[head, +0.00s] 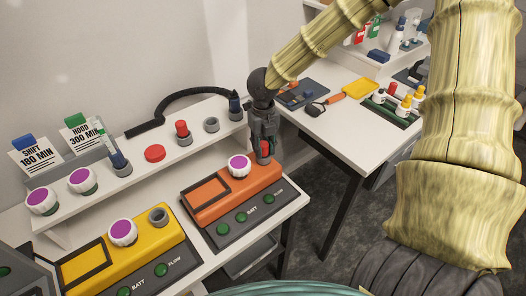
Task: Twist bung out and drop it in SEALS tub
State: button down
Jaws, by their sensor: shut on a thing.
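My gripper (264,146) points down over the back right corner of the orange device (216,205). It is shut on a small red bung (267,147), which shows only partly between the fingers. The bung is at the device's port; whether it is still seated or lifted clear is hidden by the fingers. No tub with a readable SEALS label shows.
A white-and-purple knob (239,166) stands close left of my gripper on the orange device. A yellow device (130,255) with an open grey port (158,217) is at left. Behind is a raised shelf with a red-topped plug (182,131). A second table (340,138) stands right.

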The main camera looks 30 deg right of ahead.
jog(key=shift+s+r+n+p, duration=0.1)
jog(key=shift+r+n+p, duration=0.2)
jog(key=shift+n+p, duration=0.7)
jog(key=n+p, duration=0.3)
jog(key=p, duration=0.2)
jog(key=n+p, duration=0.4)
jog(key=shift+p, duration=0.35)
jog(key=shift+f+n, duration=0.3)
jog(key=shift+n, duration=0.8)
jog(key=n, duration=0.6)
jog(key=shift+n, duration=0.4)
jog(key=c, duration=1.1)
grip_release()
